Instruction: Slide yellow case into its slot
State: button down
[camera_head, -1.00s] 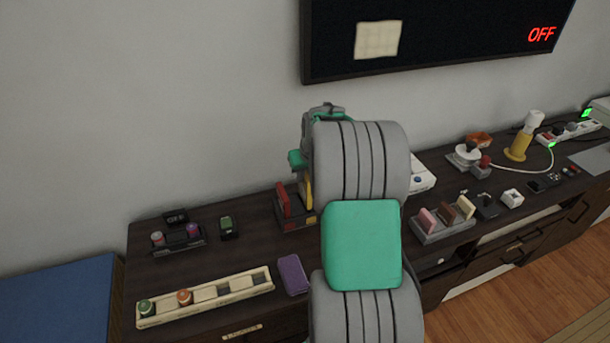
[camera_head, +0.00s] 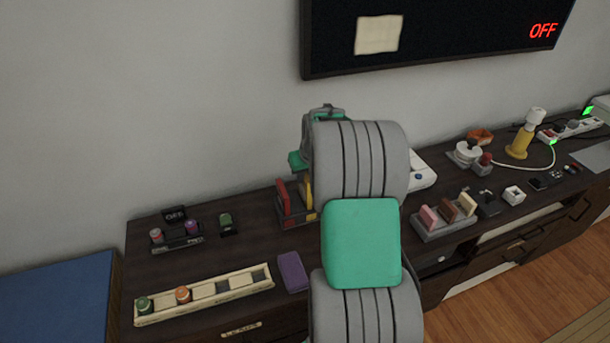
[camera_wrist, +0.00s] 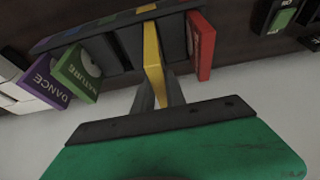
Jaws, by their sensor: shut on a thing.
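The yellow case (camera_wrist: 153,55) is upright between dark dividers of the rack (camera_wrist: 105,22) in the wrist view. Its edge lines up with a yellow mark on the rack. I cannot tell whether it is fully seated. My gripper (camera_wrist: 158,92) is shut on the yellow case's near end. In the head view the yellow case (camera_head: 309,190) shows at the rack (camera_head: 298,217), partly hidden by my arm. A red case (camera_wrist: 201,45) stands in the rack to the right of the yellow one; it also shows in the head view (camera_head: 283,197).
A purple object (camera_head: 293,272) lies near the front edge, beside a long cream tray (camera_head: 150,318). A wall screen (camera_head: 450,35) hangs above.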

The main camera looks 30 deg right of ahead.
jog(key=shift+f+b, duration=1.3)
jog(key=shift+f, duration=0.6)
jog(key=c, duration=1.3)
grip_release()
jog(key=shift+r, duration=0.1)
jog(key=v, duration=0.7)
jog(key=shift+s+r, duration=0.2)
jog(key=shift+r, duration=0.1)
